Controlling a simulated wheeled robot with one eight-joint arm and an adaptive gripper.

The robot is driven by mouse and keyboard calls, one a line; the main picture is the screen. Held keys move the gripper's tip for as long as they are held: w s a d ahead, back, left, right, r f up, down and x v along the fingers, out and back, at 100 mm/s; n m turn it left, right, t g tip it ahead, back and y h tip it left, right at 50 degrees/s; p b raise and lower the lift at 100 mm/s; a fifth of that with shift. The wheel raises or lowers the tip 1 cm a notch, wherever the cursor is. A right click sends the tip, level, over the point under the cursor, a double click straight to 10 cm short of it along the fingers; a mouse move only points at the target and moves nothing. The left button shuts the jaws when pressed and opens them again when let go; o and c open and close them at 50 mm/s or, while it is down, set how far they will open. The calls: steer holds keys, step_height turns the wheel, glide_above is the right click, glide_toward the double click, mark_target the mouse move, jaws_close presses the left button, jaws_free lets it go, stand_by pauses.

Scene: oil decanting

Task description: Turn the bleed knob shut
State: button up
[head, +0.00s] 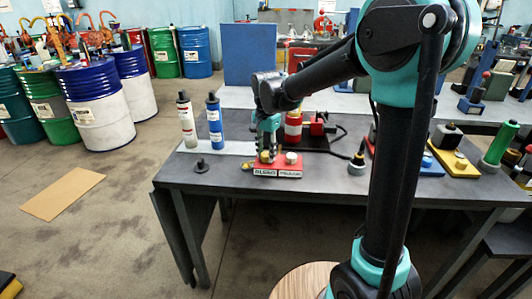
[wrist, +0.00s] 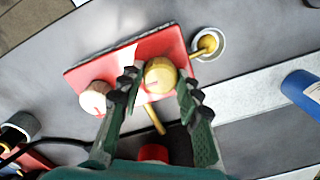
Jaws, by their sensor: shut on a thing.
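A red block (head: 290,171) with white labels, the left one reading like "BLEED", stands near the front edge of the grey table; it also shows in the wrist view (wrist: 120,55). It carries a brass-yellow knob (wrist: 161,76) and a white knob (head: 291,157), which is on the left in the wrist view (wrist: 96,96). My gripper (head: 267,152) reaches down over the block's left part. In the wrist view its fingers (wrist: 158,84) are on both sides of the brass knob, shut on it. The knob's far side is partly hidden by the fingers in the head view.
A small cup (wrist: 209,42) under a brass spout sits beside the block. A blue cylinder (head: 214,122) and a white one (head: 187,121) stand left on the grey table (head: 225,177). A red canister (head: 293,128) stands behind.

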steer(key=shift+n, duration=0.3)
steer(key=n, duration=1.3)
steer(key=shift+n, duration=2.1)
steer(key=o, duration=1.1)
steer(key=shift+o, duration=0.2)
steer(key=shift+r, duration=0.1)
